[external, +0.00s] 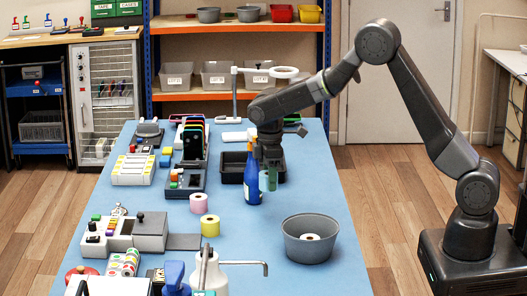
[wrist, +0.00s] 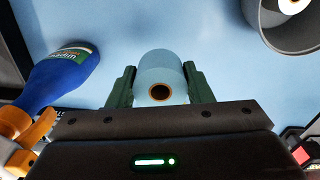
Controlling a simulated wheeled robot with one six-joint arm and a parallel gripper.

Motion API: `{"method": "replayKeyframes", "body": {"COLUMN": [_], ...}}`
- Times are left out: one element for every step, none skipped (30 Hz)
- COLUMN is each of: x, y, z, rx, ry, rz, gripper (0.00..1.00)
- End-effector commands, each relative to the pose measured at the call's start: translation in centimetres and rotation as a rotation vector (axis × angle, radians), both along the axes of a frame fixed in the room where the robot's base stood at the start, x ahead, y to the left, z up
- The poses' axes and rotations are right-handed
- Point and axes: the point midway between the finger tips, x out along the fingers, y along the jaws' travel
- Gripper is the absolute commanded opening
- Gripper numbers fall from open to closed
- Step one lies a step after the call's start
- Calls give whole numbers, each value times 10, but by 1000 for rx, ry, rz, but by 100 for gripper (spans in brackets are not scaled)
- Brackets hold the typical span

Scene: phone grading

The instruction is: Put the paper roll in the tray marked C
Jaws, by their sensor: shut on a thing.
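My gripper (external: 270,182) is over the middle of the blue table, pointing down. In the wrist view its green fingers (wrist: 160,88) are shut on a light blue paper roll (wrist: 158,66), whose dark core hole faces the camera. In the external view the roll is hard to make out between the fingers. Other rolls are a pink roll (external: 199,203) and a yellow roll (external: 210,226) on the table. A white roll (external: 311,237) lies in a grey bowl (external: 309,255). A black tray (external: 232,178) stands just behind my gripper; I can read no letter C on it.
A blue spray bottle (external: 253,184) stands right beside my gripper, on its left. A white pump bottle (external: 208,272) stands at the front. Devices and phones line the table's left side. Labelled grey bins (external: 217,75) sit on the back shelf. Table between bowl and gripper is clear.

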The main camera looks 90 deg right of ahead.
Motion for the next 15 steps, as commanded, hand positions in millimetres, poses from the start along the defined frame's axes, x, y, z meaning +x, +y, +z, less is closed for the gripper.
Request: {"method": "replayKeyframes", "body": {"x": [16,24,34,42,48,57,62,67,71,73,75,79,81,83,86], "y": [-5,-8,-12,-14,-17,-19,-21,-23,-32,-38,-44,-51,-56,-62,-70], "z": [4,6,8,11,12,15,16,18,18,19,20,20,21,22,22], "rx": [-1,-1,-2,-1,-1,-1,-1,-1,-1,-1,-2,-2,-2,-3,-3], "ry": [-3,-3,-2,-4,-3,-4,-4,-3,-4,-3,-5,-5,-5,-6,-6], "rz": [-17,-29,-45,-57,-68,-83,-92,-101,-109,-110,-112,-115,-117,-119,-121], "gripper": [23,23,23,23,23,23,23,23,23,23,23,23,23,23,23]}}
